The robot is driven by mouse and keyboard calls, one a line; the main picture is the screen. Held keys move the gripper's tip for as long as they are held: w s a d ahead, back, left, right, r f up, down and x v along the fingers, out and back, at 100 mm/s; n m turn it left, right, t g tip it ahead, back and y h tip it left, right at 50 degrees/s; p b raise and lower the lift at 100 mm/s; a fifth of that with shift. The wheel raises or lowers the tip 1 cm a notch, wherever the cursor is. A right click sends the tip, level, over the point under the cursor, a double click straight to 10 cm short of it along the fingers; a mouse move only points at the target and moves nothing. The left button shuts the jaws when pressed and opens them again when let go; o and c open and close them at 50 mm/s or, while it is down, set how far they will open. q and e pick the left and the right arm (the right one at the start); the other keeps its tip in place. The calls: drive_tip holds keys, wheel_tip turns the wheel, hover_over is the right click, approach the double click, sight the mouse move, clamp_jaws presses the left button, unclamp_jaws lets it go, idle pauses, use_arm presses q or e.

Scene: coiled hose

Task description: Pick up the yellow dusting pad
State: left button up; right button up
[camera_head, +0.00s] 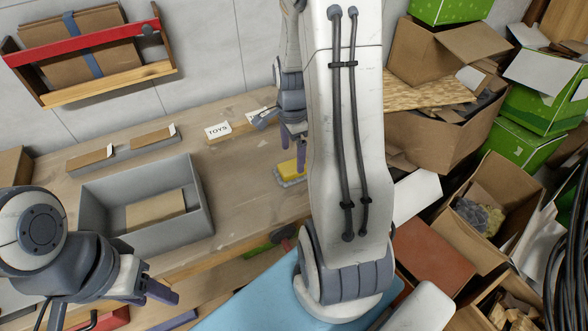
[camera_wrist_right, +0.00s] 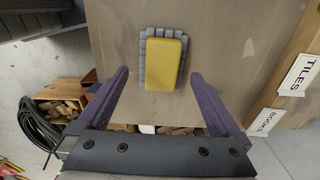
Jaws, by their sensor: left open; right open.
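The yellow dusting pad (camera_wrist_right: 163,62) lies on a grey, ribbed base on the wooden workbench in the right wrist view. It also shows in the head view (camera_head: 289,169), partly hidden behind my right arm. My right gripper (camera_wrist_right: 158,100) is open, with its two purple fingers apart on either side of the pad's line and the pad beyond the tips. In the head view my right gripper (camera_head: 292,143) is above the pad. My left gripper (camera_head: 160,283) is open and empty at the lower left, near the bench's front edge.
A grey bin (camera_head: 205,200) with cardboard inside stands on the workbench (camera_head: 246,190) left of the pad. Label holders, one reading TOYS (camera_head: 217,131), line the back. Cardboard boxes (camera_head: 440,130) and green boxes crowd the right. A coiled black hose (camera_wrist_right: 42,140) lies beyond the bench.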

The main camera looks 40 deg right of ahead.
sight(294, 165)
drive_tip(key=shift+d+f, duration=0.2)
drive_tip(key=shift+f, duration=1.35)
drive_tip(key=shift+d+f, duration=0.15)
drive_tip(key=shift+f, duration=1.35)
drive_tip(key=c, duration=1.4)
drive_tip(key=shift+w+r, duration=0.1)
drive_tip(key=shift+r, duration=0.1)
drive_tip(key=shift+r, duration=0.3)
drive_tip(key=r, duration=0.3)
drive_tip(key=shift+s+d+r, duration=0.2)
drive_tip(key=shift+s+r, duration=0.1)
drive_tip(key=shift+r, duration=0.1)
drive_tip(key=s+d+r, duration=0.4)
drive_tip(key=s+r, duration=0.2)
drive_tip(key=s, duration=0.4)
drive_tip(key=shift+d+r, duration=0.15)
drive_tip(key=shift+d, duration=0.1)
